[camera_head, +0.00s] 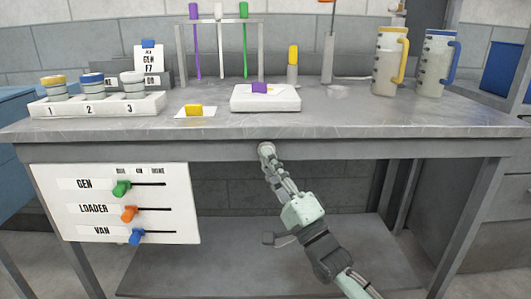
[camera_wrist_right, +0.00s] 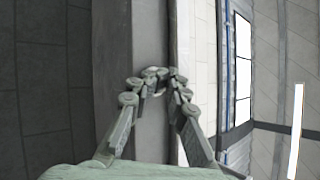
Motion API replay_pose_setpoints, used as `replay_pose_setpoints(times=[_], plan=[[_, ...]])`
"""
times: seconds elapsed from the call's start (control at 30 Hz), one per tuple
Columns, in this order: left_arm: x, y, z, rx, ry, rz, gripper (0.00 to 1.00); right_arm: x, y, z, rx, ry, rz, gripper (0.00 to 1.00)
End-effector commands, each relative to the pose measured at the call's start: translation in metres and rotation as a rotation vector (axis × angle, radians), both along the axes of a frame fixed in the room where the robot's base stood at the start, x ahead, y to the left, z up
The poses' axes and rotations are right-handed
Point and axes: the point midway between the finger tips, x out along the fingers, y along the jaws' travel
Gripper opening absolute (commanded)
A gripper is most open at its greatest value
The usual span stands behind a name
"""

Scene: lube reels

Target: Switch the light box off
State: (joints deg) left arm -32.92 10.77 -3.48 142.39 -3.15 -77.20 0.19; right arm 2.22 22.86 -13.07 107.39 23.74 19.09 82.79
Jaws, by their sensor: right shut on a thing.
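A flat white box (camera_head: 265,103), which looks like the light box, lies on the bench top with a small purple piece (camera_head: 260,88) on it. Below it, on the bench's front edge, is a small pale round knob (camera_head: 266,148). My right gripper (camera_head: 268,156) reaches up to this edge and its fingers are shut on the knob. In the right wrist view the fingertips (camera_wrist_right: 159,76) close around the knob, which they mostly hide. Whether the box is lit is hard to tell. My left gripper is not in view.
A white panel (camera_head: 70,225) with green, orange and blue sliders hangs at the left below the bench (camera_head: 340,128). On top are a rack (camera_head: 100,108) with jars, a yellow piece on a card (camera_head: 194,111), hanging tubes and two jugs (camera_head: 388,65). The bench's right front is clear.

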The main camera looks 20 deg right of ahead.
Motion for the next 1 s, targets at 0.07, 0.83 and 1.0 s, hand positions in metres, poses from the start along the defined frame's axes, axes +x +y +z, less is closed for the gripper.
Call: replay_pose_setpoints(times=[0.07,0.83,1.0], plan=[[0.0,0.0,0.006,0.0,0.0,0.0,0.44,-0.001,-0.007,0.005,0.003,0.001,-0.014,0.0],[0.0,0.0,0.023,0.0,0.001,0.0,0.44,-0.054,0.011,0.002,0.001,-0.004,-0.009,0.0],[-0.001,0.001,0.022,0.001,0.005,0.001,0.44,-0.053,0.013,-0.003,-0.024,0.014,-0.018,0.0]])
